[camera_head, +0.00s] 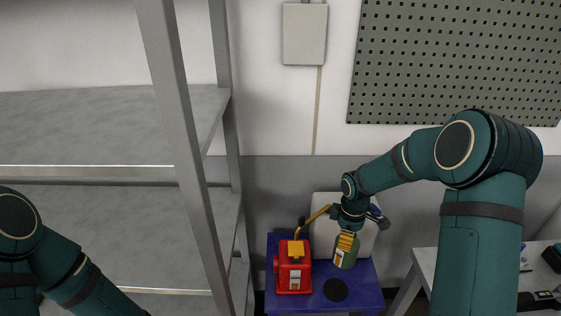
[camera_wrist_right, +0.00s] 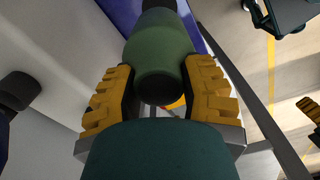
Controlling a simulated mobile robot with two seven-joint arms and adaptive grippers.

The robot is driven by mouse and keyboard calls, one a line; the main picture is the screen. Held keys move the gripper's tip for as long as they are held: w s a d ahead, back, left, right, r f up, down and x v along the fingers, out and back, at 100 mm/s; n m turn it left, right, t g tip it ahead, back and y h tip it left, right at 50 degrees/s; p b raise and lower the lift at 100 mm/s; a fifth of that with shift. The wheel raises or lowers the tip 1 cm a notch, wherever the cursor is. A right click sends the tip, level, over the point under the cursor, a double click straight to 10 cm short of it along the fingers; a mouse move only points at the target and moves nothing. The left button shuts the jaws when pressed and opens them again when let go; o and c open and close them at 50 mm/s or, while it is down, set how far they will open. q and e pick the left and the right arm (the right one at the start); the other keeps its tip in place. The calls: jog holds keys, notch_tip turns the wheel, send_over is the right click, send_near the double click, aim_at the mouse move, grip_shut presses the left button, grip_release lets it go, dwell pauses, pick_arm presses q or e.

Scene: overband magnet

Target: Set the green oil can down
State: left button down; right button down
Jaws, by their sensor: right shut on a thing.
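The green oil can (camera_head: 344,258) is upright over the right part of a blue-topped stand (camera_head: 363,298). My right gripper (camera_head: 347,242) is shut on it. In the right wrist view the can (camera_wrist_right: 158,52) sits between the yellow-padded fingers of my right gripper (camera_wrist_right: 160,92). I cannot tell whether the can's base touches the blue top. In the head view my left arm shows at the lower left, but its gripper is out of frame.
A dark round spot (camera_head: 334,290) lies in front of the can. A grey shelf rack (camera_head: 190,130) is at left; a white table (camera_head: 424,264) is at right.

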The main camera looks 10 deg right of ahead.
pick_arm(q)
jog(key=shift+s+f+b, duration=0.15)
jog(key=shift+f+b, duration=0.3)
pick_arm(e)
jog(key=s+a+m, duration=0.4)
jog(key=a+m, duration=0.1)
jog(key=a, duration=0.2)
jog(key=s+a+f+m, duration=0.1)
jog(key=s+a+m, duration=0.3)
jog(key=a, duration=0.3)
jog(key=shift+f+m, duration=0.25)
jog(key=shift+m, duration=0.65)
jog(key=shift+d, duration=0.15)
